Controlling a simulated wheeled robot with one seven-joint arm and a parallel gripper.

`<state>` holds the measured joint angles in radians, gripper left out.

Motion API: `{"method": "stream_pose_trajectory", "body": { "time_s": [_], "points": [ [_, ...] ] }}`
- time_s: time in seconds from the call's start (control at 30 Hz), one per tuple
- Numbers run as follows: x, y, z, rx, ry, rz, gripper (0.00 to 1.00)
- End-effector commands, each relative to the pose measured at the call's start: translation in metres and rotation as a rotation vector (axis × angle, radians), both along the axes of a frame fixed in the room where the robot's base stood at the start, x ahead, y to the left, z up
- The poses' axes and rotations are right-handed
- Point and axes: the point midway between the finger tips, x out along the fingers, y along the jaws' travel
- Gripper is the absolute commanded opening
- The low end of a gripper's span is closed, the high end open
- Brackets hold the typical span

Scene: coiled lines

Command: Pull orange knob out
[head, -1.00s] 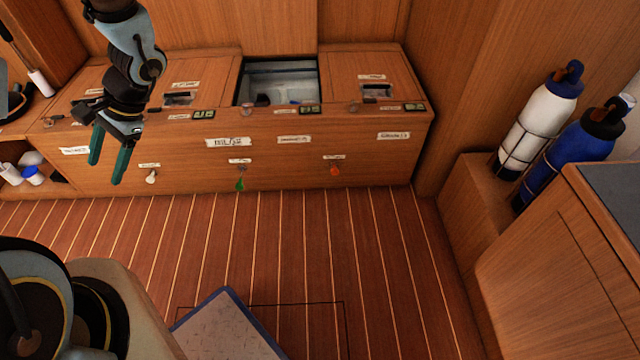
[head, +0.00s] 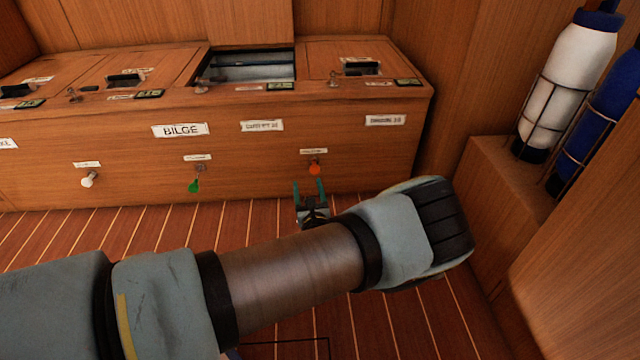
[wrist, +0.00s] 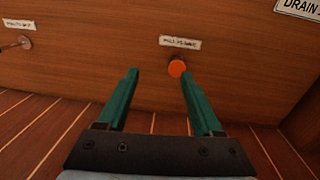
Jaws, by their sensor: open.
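The orange knob (head: 315,169) sits on the front of the wooden cabinet, under a small white label. It also shows in the wrist view (wrist: 177,68), just beyond the tip of the right finger. My gripper (head: 309,184) is open and empty, just below and in front of the knob in the head view. In the wrist view the gripper (wrist: 156,75) has its green fingers apart, with the knob toward the right finger rather than centred. I cannot tell whether the finger touches it.
A green knob (head: 194,185) and a white knob (head: 89,180) are on the same cabinet front (head: 240,155), to the left. An open hatch (head: 248,67) is in its top. White (head: 567,75) and blue (head: 610,100) cylinders stand at right.

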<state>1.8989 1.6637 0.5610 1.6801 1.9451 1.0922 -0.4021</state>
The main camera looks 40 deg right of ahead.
Motion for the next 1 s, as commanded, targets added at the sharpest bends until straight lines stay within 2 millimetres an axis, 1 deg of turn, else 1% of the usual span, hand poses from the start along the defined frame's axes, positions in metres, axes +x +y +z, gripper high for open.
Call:
{"method": "stream_pose_trajectory", "body": {
  "time_s": [0.03, 0.1, 0.2, 0.27, 0.6, 0.7, 0.83, 1.0],
  "points": [
    [-0.011, -0.007, -0.013, 0.011, -0.012, -0.043, 0.67],
    [-0.018, -0.013, -0.018, 0.018, -0.020, -0.075, 0.67],
    [-0.016, -0.018, -0.020, 0.021, -0.022, -0.087, 0.67],
    [-0.011, -0.022, -0.020, 0.020, -0.022, -0.085, 0.67],
    [0.038, -0.061, -0.021, 0.016, -0.020, -0.080, 0.67],
    [0.049, -0.070, -0.021, 0.018, -0.020, -0.080, 0.67],
    [0.059, -0.078, -0.020, 0.019, -0.020, -0.080, 0.67],
    [0.064, -0.082, -0.017, 0.020, -0.020, -0.081, 0.67]
  ]
}}
